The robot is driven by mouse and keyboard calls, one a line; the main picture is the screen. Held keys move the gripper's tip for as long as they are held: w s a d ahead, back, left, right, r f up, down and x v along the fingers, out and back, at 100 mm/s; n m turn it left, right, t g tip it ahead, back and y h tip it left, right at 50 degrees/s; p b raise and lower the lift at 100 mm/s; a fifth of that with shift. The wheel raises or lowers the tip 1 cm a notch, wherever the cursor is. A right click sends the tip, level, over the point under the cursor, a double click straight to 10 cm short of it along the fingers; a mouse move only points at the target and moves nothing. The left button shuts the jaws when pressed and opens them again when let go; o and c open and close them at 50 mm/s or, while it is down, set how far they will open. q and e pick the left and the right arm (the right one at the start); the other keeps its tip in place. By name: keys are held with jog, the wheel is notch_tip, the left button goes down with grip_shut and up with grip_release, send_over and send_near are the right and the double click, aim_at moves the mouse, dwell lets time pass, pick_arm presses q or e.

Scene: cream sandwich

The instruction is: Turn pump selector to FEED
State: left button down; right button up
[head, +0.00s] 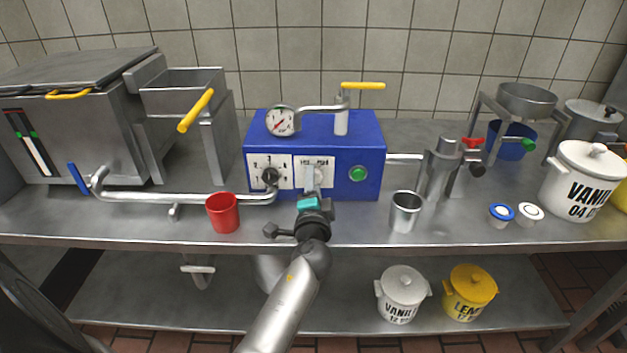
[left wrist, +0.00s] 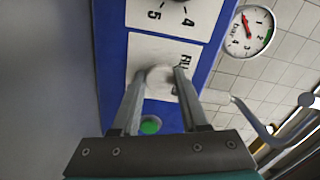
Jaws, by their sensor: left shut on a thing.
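The blue pump box (head: 315,125) stands on the steel counter and has two white dial plates on its front. The right plate carries the pump selector, a pale round knob (left wrist: 160,75). My left gripper (head: 312,180) is at this plate, its two fingers (left wrist: 158,85) shut on the selector, one on each side. The gripper hides most of the selector in the head view. Some lettering starting "RU" shows on the plate in the left wrist view; the selector's pointer is hidden, so its setting cannot be read. My right gripper is not in view.
A black knob (head: 270,176) sits on the left numbered plate, and a green button (head: 357,174) is right of the selector. A gauge (head: 281,121) tops the box. A red cup (head: 223,213) and a steel cup (head: 405,211) stand on the counter either side of my arm.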

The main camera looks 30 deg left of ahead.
pick_arm(q)
jog(key=shift+r+m, duration=0.1)
jog(key=shift+m, duration=0.4)
jog(key=shift+m+p, duration=0.3)
jog(key=shift+m, duration=0.9)
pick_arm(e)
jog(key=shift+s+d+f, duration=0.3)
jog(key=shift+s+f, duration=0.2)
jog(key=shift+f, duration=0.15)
pick_arm(q)
jog(key=shift+c, duration=2.1)
grip_release()
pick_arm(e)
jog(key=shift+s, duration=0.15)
